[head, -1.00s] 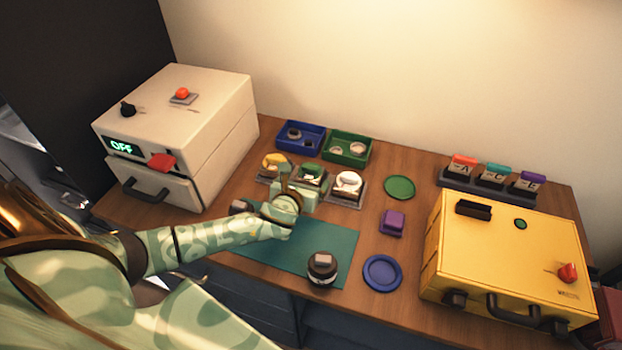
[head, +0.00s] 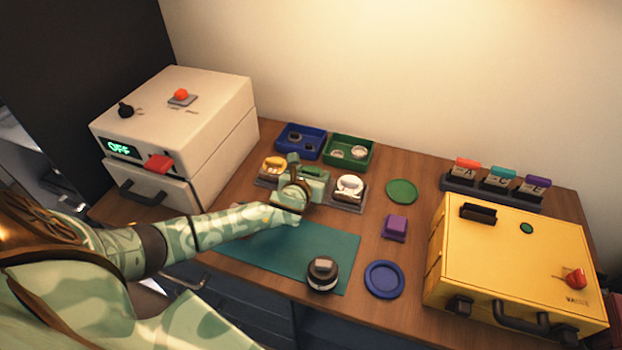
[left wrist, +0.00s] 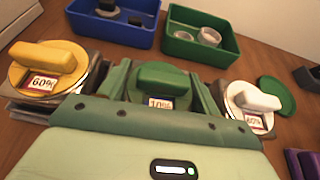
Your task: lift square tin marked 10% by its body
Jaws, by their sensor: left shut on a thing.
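The green tin marked 10% (left wrist: 165,78) shows in the left wrist view, with a raised bar on its top. It stands between a yellow-topped holder marked 60% (left wrist: 42,70) and a white-topped one (left wrist: 250,105) whose label is hard to read. My left gripper (left wrist: 162,92) has a finger on each side of the green tin and is shut on it. In the head view my left gripper (head: 305,182) covers most of the tin. I cannot tell whether the tin is off its seat. My right gripper is not in view.
Blue (head: 301,140) and green (head: 349,151) trays with small parts stand just behind. A white machine (head: 170,125) reading OFF is at left, a yellow case (head: 510,260) at right. A dark round jar (head: 322,275) sits on the teal mat (head: 270,249).

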